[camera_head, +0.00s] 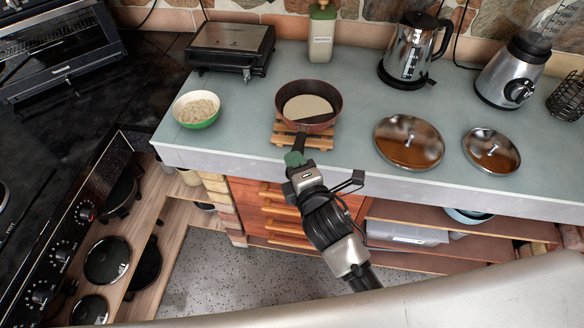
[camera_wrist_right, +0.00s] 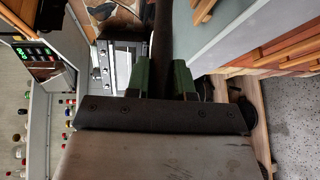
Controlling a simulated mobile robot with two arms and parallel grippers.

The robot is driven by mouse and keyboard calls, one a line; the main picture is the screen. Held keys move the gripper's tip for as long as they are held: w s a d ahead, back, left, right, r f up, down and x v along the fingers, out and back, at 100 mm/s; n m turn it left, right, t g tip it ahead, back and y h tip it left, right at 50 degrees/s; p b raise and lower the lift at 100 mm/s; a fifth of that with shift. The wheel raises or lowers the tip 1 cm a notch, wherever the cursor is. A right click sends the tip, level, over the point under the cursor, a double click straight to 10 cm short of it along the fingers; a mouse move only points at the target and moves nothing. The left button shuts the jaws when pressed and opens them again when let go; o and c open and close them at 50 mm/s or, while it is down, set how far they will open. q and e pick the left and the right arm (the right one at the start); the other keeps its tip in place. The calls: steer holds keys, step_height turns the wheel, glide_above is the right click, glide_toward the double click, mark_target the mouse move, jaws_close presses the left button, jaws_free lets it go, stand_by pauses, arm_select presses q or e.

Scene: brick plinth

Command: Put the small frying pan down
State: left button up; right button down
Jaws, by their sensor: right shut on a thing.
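The small frying pan (camera_head: 331,92) is reddish brown with a dark handle and has a flat cream-coloured disc inside. It is at or just over a slatted wooden trivet (camera_head: 318,141) on the counter; I cannot tell whether they touch. My right gripper (camera_head: 295,158) is shut on the pan's handle, just in front of the trivet near the counter's front edge. In the right wrist view the green fingertips (camera_wrist_right: 164,78) are on either side of the dark handle (camera_wrist_right: 163,35). The pan's bowl is not clear there. My left gripper is not in view.
A green bowl (camera_head: 197,109) with pale contents stands left of the trivet. Two lids, a large one (camera_head: 409,143) and a smaller one (camera_head: 491,150), lie to its right. A grill (camera_head: 231,47), bottle (camera_head: 321,34), kettle (camera_head: 412,50) and blender (camera_head: 512,72) stand behind.

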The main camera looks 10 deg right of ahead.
steer(key=shift+w+a+f, duration=0.3)
steer(key=shift+w+f, duration=0.05)
steer(key=shift+w, duration=0.3)
steer(key=shift+f, duration=2.15)
steer(key=c, duration=1.4)
jaws_free()
steer(key=shift+f, duration=0.15)
steer(key=o, duration=0.4)
